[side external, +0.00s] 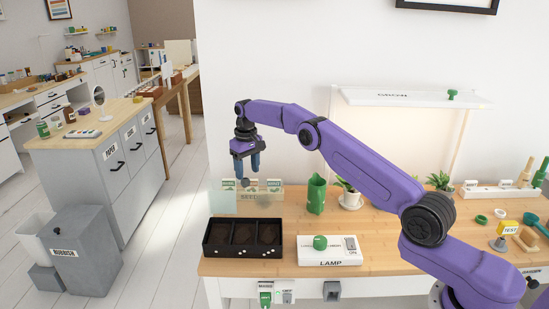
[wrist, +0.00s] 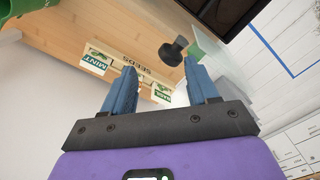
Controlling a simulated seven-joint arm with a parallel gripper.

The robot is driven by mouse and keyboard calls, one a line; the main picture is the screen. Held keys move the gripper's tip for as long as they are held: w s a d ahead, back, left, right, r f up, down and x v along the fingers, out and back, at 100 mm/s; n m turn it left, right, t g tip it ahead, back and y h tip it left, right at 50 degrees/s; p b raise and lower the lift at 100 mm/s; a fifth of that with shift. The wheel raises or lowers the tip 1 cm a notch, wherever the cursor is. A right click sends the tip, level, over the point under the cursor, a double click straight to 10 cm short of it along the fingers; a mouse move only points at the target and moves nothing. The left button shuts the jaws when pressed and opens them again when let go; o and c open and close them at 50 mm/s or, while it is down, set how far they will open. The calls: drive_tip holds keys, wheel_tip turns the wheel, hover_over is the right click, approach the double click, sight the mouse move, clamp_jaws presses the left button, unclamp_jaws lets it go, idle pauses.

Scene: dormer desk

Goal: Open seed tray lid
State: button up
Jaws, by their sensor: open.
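The seed tray (side external: 206,252) is a black box with dark soil in three compartments, on the desk's left end. A pale see-through panel (side external: 222,203), apparently its lid, stands up at the tray's back edge; its exact tilt is hard to tell. In the wrist view a dark knob (wrist: 172,51) shows near the see-through panel (wrist: 232,65), close to my right-hand finger. The tray also shows there (wrist: 222,14). My gripper (side external: 248,172) is open and empty, pointing down above the back of the tray; it also shows in the wrist view (wrist: 158,66).
A seed packet holder (side external: 262,198) marked SEEDS stands behind the tray. A green jug (side external: 316,195) and a potted plant (side external: 350,194) stand to its right. A white LAMP box (side external: 312,253) with a green knob sits beside the tray. A shelf (side external: 410,98) is behind.

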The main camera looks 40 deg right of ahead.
drive_tip(key=s+r, duration=0.4)
drive_tip(key=r, duration=0.1)
drive_tip(key=shift+s+a+r, duration=0.15)
drive_tip(key=shift+s+r, duration=0.1)
drive_tip(key=shift+s, duration=0.15)
drive_tip(key=s+r, duration=0.3)
drive_tip(key=s, duration=0.5)
drive_tip(key=shift+s+a+r, duration=0.2)
drive_tip(key=shift+s+r, duration=0.1)
drive_tip(key=shift+r, duration=0.05)
drive_tip(key=shift+a, duration=0.1)
drive_tip(key=s+a+r+n, duration=0.1)
drive_tip(key=s+a+n, duration=0.2)
drive_tip(key=s+a, duration=0.4)
drive_tip(key=s+a+r+n, duration=0.1)
drive_tip(key=s+a+n, duration=0.25)
drive_tip(key=s, duration=0.55)
drive_tip(key=s+d+f+n, duration=0.1)
drive_tip(key=s+n, duration=0.2)
drive_tip(key=s, duration=0.8)
drive_tip(key=s+d+f+n, duration=0.1)
drive_tip(key=s+f+n, duration=0.1)
drive_tip(key=s, duration=1)
drive_tip(key=shift+d+n, duration=0.4)
drive_tip(key=shift+n, duration=0.15)
